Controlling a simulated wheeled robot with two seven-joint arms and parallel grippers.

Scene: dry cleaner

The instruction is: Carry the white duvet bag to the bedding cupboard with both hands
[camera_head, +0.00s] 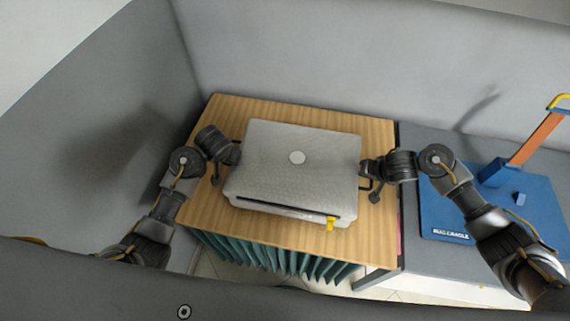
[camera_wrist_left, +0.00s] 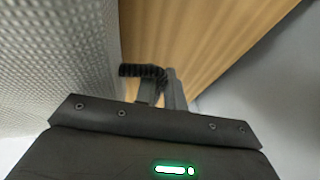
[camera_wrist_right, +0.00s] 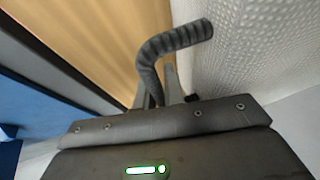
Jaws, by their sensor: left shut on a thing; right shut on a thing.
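The white duvet bag (camera_head: 290,165) is a pale, textured, box-shaped bag with a white disc on top, a dark front zip and a yellow tag (camera_head: 331,223). It is level over a wooden top (camera_head: 300,240); whether it touches the wood I cannot tell. My left gripper (camera_head: 234,153) is shut on the dark handle on the bag's left side; that handle shows in the left wrist view (camera_wrist_left: 140,71). My right gripper (camera_head: 368,170) is shut on the right handle, seen curved in the right wrist view (camera_wrist_right: 170,45). I cannot identify the bedding cupboard for certain.
Teal pleated cloth (camera_head: 270,255) hangs under the wooden top's front edge. A grey wall panel (camera_head: 130,110) stands close on the left, another behind. To the right, a grey counter (camera_head: 425,145) holds a blue board (camera_head: 540,205) with an orange upright (camera_head: 537,138).

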